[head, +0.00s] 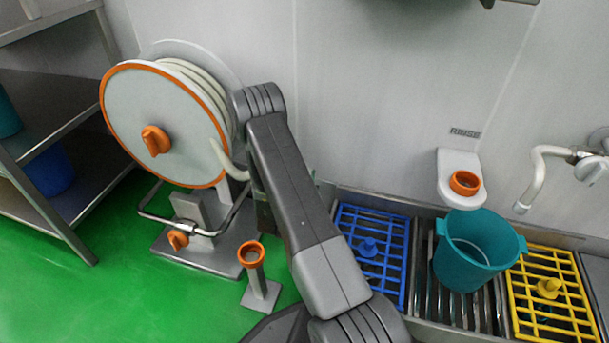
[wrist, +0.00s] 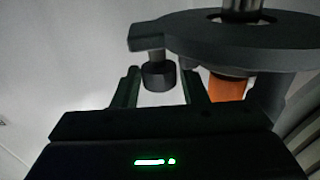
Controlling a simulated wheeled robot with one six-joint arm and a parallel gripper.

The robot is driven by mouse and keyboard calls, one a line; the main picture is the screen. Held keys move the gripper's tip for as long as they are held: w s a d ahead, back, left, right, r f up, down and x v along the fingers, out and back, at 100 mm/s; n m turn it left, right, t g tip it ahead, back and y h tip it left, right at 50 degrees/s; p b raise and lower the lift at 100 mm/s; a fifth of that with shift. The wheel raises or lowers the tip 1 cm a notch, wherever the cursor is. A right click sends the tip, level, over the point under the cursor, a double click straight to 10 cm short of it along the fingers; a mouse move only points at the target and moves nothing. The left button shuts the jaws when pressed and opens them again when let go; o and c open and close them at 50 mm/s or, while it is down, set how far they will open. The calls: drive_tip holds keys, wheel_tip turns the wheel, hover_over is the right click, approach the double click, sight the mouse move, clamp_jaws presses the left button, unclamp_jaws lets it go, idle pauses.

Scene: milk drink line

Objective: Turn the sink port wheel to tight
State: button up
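A dark round wheel (wrist: 250,30) fills the upper right of the wrist view; I take it to be the sink port wheel. A small dark peg with a rounded end (wrist: 158,76) hangs from an arm at its left edge. My gripper (wrist: 161,88) is open. Its two fingers stand to the left and right of the peg, with a gap showing on each side. Whether the fingers reach the peg in depth I cannot tell. An orange part (wrist: 228,88) shows under the wheel. In the head view my arm hides the wheel and most of my gripper.
A hose reel (head: 160,125) with an orange rim stands left of my arm. An orange-topped post (head: 250,254) stands on the floor near it. A sink with blue (head: 372,250) and yellow (head: 552,290) grates and a teal bucket (head: 470,262) lies right. Metal shelves (head: 60,110) stand far left.

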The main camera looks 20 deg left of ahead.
drive_tip(key=s+d+p, duration=0.2)
drive_tip(key=s+p, duration=0.1)
drive_tip(key=s, duration=1)
drive_tip(key=shift+d, duration=0.25)
drive_tip(key=shift+o, duration=0.4)
